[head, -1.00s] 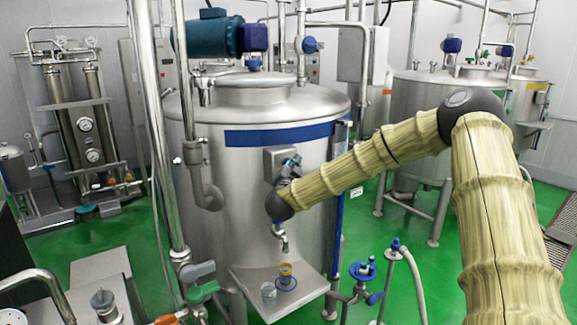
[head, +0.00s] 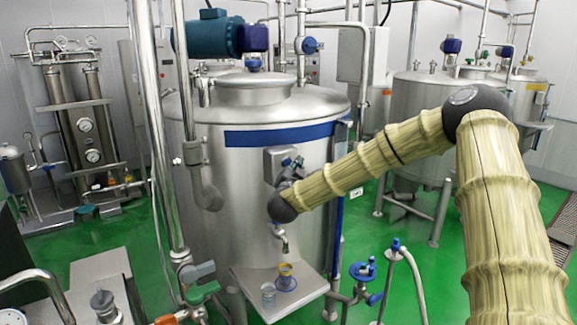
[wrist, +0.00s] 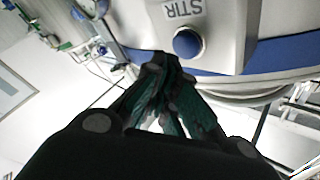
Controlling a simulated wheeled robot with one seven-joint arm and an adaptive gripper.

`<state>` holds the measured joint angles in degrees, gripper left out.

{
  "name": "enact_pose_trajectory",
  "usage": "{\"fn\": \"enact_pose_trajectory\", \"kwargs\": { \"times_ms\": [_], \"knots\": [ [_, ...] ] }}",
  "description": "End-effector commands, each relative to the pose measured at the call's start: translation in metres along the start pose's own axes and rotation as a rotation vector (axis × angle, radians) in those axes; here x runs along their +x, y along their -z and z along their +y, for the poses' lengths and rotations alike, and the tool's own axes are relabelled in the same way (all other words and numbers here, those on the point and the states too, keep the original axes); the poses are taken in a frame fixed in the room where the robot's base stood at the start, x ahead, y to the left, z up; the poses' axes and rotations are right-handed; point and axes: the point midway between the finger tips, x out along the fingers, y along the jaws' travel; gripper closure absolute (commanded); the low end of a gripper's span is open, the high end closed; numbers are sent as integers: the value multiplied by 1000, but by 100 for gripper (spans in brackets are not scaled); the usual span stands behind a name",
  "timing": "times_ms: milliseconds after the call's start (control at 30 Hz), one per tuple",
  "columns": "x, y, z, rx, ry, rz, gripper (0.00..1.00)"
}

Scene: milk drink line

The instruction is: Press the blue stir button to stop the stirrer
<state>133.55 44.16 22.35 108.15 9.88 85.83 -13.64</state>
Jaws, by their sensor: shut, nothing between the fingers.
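The blue stir button (wrist: 187,43) sits on a grey control box (wrist: 225,18) beside a STIR label that reads upside down in the wrist view. In the head view the box (head: 272,164) is on the front of the steel tank (head: 240,185), with its button face partly hidden by my gripper. My gripper (wrist: 160,58) is shut and empty. Its tips are just lower left of the button in the wrist view and appear apart from it.
A tap (head: 281,240) hangs below my wrist, over a steel shelf (head: 304,283) with a small metal cup (head: 268,295) and a yellow-rimmed cup (head: 286,272). Pipes (head: 160,150) stand left of the tank. Green floor shows at the right.

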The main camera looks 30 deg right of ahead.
Motion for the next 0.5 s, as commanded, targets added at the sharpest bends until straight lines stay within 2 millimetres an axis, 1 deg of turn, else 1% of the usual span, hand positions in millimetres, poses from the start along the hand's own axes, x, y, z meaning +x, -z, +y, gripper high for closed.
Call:
{"fn": "enact_pose_trajectory", "kwargs": {
  "times_ms": [367,500],
  "knots": [
    [-2,2,2,0,0,0,100],
    [-8,6,6,0,0,0,100]
  ]
}}
